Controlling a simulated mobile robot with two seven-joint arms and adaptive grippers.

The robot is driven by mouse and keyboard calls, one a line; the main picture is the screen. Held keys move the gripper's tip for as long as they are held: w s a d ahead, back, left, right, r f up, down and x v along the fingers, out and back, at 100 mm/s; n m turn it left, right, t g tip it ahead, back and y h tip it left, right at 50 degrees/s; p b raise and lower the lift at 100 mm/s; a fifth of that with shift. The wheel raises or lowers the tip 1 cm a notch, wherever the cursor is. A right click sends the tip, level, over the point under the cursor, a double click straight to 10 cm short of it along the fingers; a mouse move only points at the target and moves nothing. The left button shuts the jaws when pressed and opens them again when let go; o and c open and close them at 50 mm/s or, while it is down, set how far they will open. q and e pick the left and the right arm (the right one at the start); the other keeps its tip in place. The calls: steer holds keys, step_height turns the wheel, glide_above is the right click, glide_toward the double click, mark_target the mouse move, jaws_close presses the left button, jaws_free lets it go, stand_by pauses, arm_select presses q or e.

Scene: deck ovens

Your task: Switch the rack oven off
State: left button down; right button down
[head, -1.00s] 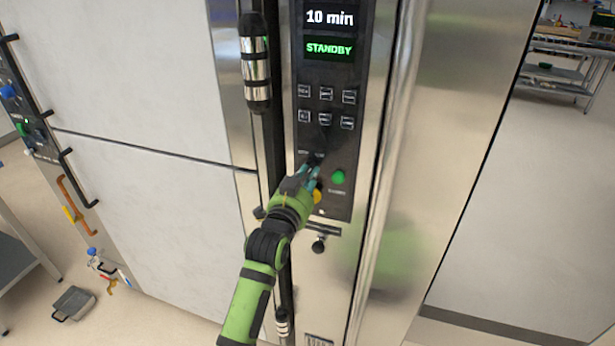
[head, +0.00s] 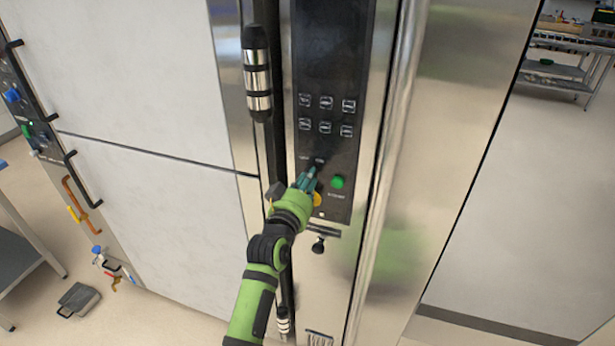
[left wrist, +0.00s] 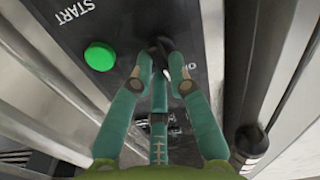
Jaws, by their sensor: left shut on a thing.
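The rack oven's black control panel (head: 327,125) is in the middle of the head view, and its display area at the top is dark. My left gripper (head: 310,172) is at the lower left of the panel, beside the green button (head: 337,182). In the left wrist view my left gripper (left wrist: 163,75) is shut on a dark knob (left wrist: 160,47), which its fingers partly hide. The green button (left wrist: 100,55) shows to the left of the knob, near the word START. My right gripper is not in view.
A long vertical door handle (head: 257,75) stands just left of the panel. Open floor (head: 530,210) is at the right.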

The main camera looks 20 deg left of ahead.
arm_select(q)
steer(key=shift+a+r+n+p, duration=0.1)
steer(key=shift+n+p, duration=0.5)
steer(key=shift+n, duration=1.4)
steer(key=c, duration=1.2)
jaws_free()
steer(key=s, duration=1.2)
steer(key=shift+a, duration=0.2)
